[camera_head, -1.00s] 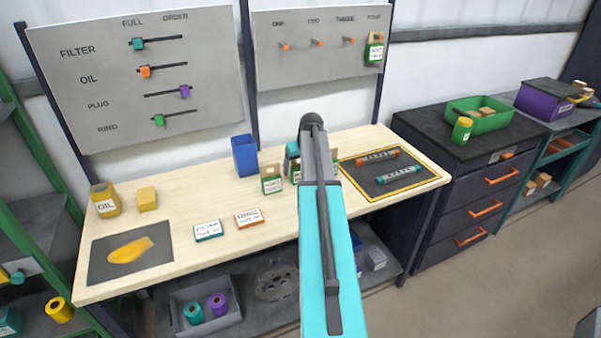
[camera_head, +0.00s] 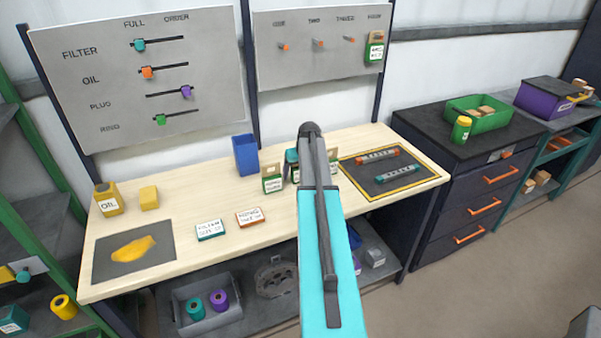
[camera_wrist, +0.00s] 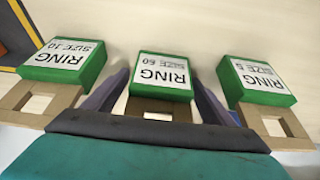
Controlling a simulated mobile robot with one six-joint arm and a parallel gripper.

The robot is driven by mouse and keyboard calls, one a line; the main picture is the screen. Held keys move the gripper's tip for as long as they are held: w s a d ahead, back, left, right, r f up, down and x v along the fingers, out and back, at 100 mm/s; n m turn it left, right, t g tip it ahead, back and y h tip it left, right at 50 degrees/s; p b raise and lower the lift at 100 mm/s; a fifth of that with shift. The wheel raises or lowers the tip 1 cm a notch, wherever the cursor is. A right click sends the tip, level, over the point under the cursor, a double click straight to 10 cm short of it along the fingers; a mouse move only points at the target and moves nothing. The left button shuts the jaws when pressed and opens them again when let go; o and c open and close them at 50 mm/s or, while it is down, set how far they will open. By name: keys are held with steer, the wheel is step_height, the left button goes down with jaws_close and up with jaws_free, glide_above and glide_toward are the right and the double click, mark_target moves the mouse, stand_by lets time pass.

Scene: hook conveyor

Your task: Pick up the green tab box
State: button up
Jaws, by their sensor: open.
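Three green boxes with white "RING" labels and brown cardboard tabs with holes stand in a row in the wrist view: a left one (camera_wrist: 65,62), a middle one (camera_wrist: 160,75) and a right one (camera_wrist: 257,80). My gripper (camera_wrist: 161,84) is open, its two dark fingers on either side of the middle box. I cannot tell whether they touch it. In the head view the leftmost green tab box (camera_head: 271,184) shows on the workbench, and my arm hides much of the others. Another green tab box (camera_head: 374,48) hangs on the right-hand hook of the wall board.
The neighbouring boxes stand close outside my fingers.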

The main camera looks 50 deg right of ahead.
steer(key=c, duration=1.2)
steer(key=shift+o, duration=0.2)
steer(key=shift+r, duration=0.1)
steer(key=shift+r+b, duration=1.05)
steer(key=shift+r, duration=0.6)
steer(key=s+a+b, duration=0.1)
steer(key=s+a, duration=0.2)
steer(key=s, duration=0.1)
steer(key=s+a+r+b, duration=0.1)
steer(key=s+a+b, duration=0.1)
steer(key=s+a, duration=0.1)
steer(key=s+a+b, duration=0.1)
steer(key=s+a, duration=0.2)
steer(key=s, duration=0.3)
steer(key=shift+a+r+b, duration=0.2)
steer(key=shift+r+b, duration=0.05)
steer(key=shift+b, duration=0.05)
